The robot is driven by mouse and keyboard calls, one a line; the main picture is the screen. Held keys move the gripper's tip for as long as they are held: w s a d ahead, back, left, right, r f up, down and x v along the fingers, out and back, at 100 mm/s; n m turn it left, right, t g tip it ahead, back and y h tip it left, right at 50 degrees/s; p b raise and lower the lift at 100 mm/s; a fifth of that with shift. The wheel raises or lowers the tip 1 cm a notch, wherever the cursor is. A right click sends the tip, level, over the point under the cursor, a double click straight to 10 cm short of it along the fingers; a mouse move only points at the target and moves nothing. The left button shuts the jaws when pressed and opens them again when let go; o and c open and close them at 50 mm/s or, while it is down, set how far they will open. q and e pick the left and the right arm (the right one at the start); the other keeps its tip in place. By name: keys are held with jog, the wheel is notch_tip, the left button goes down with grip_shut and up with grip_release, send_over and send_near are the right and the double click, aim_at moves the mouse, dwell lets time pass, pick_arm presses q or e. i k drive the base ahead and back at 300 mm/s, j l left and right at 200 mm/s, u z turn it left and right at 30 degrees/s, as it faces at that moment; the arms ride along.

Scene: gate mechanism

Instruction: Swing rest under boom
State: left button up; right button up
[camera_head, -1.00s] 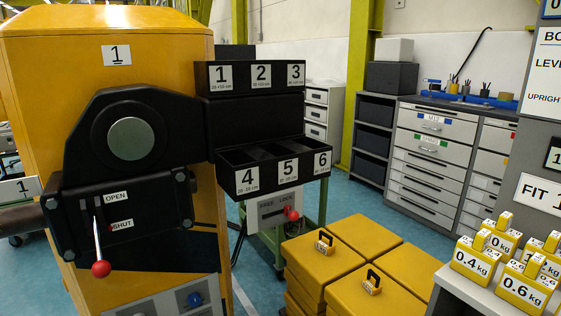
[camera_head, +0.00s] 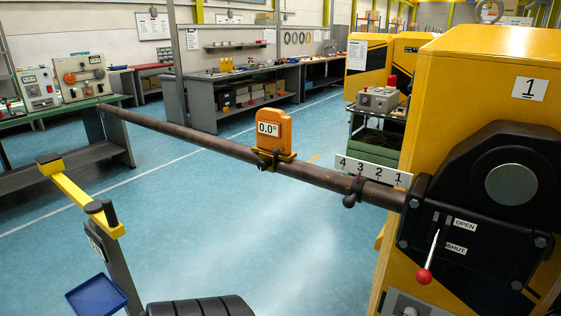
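The boom (camera_head: 215,147), a long brown bar, reaches from the yellow gate cabinet (camera_head: 465,75) on the right to the far left. An orange gauge on it (camera_head: 272,128) reads 0.0°. The rest is a yellow arm (camera_head: 78,194) with a dark pad (camera_head: 50,164) at its far end, on a grey post (camera_head: 117,262) with a black knob (camera_head: 94,207). The rest arm points away to the far left, beside the boom in the picture and apart from it. The lever (camera_head: 424,275) has a red knob and hangs near the SHUT label. Neither gripper is in view.
A blue tray (camera_head: 96,296) sits by the post. A black ribbed thing (camera_head: 200,306) shows at the bottom edge; I cannot tell what it is. A number plate (camera_head: 372,170) stands behind the boom. Benches (camera_head: 240,92) line the back. Blue floor between is clear.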

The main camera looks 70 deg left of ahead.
aim_at(103, 213)
jog(key=u, duration=3.35)
jog(key=i+j+u, duration=0.15)
jog(key=i+j, duration=0.9)
jog(key=i+j+z, duration=0.1)
jog(key=i+j, duration=0.75)
